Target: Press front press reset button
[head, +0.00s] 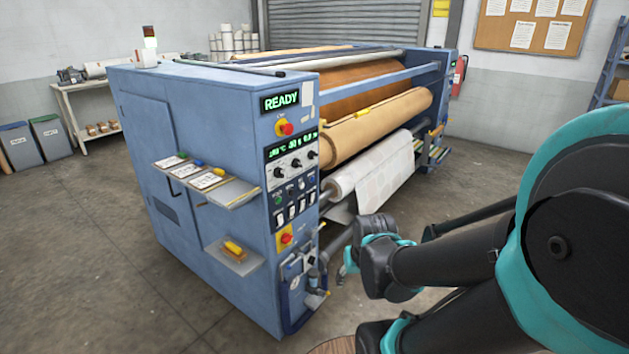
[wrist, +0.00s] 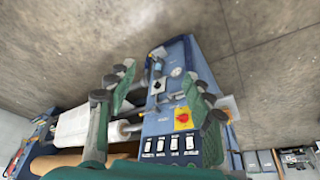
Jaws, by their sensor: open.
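The blue press (head: 200,150) stands at the centre of the head view, with a control panel on its narrow end. The panel has a lit READY sign (head: 281,102), a digital display and knobs. Below are small coloured buttons (head: 278,200) and white switches (head: 293,211). I cannot tell which is the reset button. In the wrist view, my gripper (wrist: 160,88) is open and empty, its fingers either side of the lower panel. A red-and-yellow button (wrist: 183,118) and white switches (wrist: 168,145) show between them.
Shelves with cards (head: 235,193) and a small tray (head: 234,258) jut from the press's left side. A white roll (head: 372,165) and a tan roll (head: 385,125) lie right of the panel. The concrete floor (head: 120,290) is clear at front left.

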